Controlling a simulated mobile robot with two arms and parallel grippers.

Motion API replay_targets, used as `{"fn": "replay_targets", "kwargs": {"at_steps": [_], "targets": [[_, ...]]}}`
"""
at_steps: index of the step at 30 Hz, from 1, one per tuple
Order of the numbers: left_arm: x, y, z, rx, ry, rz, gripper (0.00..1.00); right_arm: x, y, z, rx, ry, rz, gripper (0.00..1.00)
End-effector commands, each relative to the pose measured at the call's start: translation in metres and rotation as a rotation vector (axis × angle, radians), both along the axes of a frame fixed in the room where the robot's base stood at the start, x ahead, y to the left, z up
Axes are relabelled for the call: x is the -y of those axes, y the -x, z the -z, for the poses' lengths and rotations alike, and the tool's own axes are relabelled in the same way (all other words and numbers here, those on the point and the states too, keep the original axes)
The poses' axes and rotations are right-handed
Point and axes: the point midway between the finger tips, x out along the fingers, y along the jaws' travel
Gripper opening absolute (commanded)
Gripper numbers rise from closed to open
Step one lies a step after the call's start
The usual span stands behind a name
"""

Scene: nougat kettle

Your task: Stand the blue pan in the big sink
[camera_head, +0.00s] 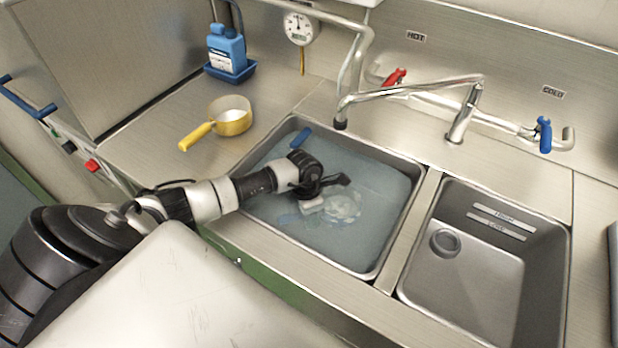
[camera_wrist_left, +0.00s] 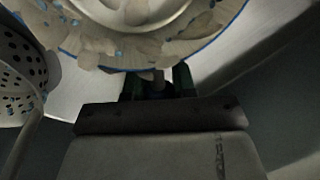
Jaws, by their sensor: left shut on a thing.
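The big sink (camera_head: 388,262) is filled with bluish water. My left gripper (camera_head: 325,192) reaches down into it, and its tips are hard to make out. In the left wrist view my left gripper (camera_wrist_left: 157,82) is shut at the near edge of a round, blue-rimmed, pale vessel with brownish patches, apparently the blue pan (camera_wrist_left: 215,38). The grip point is mostly hidden by the gripper. In the head view only a pale round patch shows under the water beside the gripper. A blue handle-like piece (camera_head: 300,139) shows behind my left wrist; what it belongs to is hidden. My right gripper is not in view.
A perforated strainer (camera_wrist_left: 22,80) is close at left in the left wrist view. A yellow pan (camera_head: 232,121) and a blue bottle (camera_head: 227,47) stand on the left counter. The faucet spout (camera_head: 410,90) reaches over the big sink's back edge. The smaller right sink (camera_head: 470,290) is empty.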

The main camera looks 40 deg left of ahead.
Motion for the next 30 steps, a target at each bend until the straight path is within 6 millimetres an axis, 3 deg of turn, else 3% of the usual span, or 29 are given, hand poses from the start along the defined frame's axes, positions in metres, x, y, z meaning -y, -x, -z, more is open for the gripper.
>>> {"fn": "replay_targets", "kwargs": {"at_steps": [1,2,7,15,19,30], "targets": [[0.000,-0.001,0.001,0.003,0.001,-0.001,0.00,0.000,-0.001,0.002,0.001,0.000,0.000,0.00],[0.000,-0.001,0.000,0.003,0.001,-0.001,0.29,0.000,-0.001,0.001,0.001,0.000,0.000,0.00],[0.000,-0.001,0.000,0.002,0.001,0.000,0.55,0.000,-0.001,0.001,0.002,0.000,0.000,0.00],[0.000,0.000,0.001,-0.002,-0.001,0.000,0.56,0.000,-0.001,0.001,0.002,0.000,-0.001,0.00],[-0.002,-0.001,-0.008,0.002,0.000,0.001,0.56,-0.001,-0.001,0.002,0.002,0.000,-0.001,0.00],[-0.014,-0.009,-0.077,0.005,-0.003,0.000,0.56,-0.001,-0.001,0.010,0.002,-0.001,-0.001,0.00]]}}
